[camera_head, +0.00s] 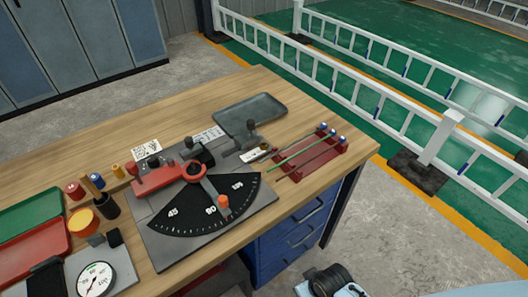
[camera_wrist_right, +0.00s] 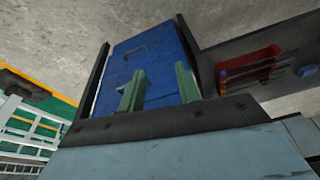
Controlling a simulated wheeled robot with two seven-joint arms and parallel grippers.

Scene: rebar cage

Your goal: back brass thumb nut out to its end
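I cannot clearly make out the brass thumb nut in either view. In the head view a bending fixture stands on the bench, with a red arm (camera_head: 160,178) and a black angle dial (camera_head: 205,207). A grey clamp block (camera_head: 240,148) with a black knob sits behind the dial. My right gripper shows in the right wrist view (camera_wrist_right: 160,88), its two green fingers apart with nothing between them. It is off the bench, facing the blue drawer cabinet (camera_wrist_right: 130,60). Part of my right arm shows at the bottom of the head view. My left gripper is in neither view.
A red rack (camera_head: 322,160) holds rods at the bench's right end. A grey tray (camera_head: 250,112) lies behind the clamp. Small cylinders, a black cup (camera_head: 107,206), a round gauge (camera_head: 96,280), and green (camera_head: 30,214) and red (camera_head: 35,246) trays crowd the left. White railings stand beyond.

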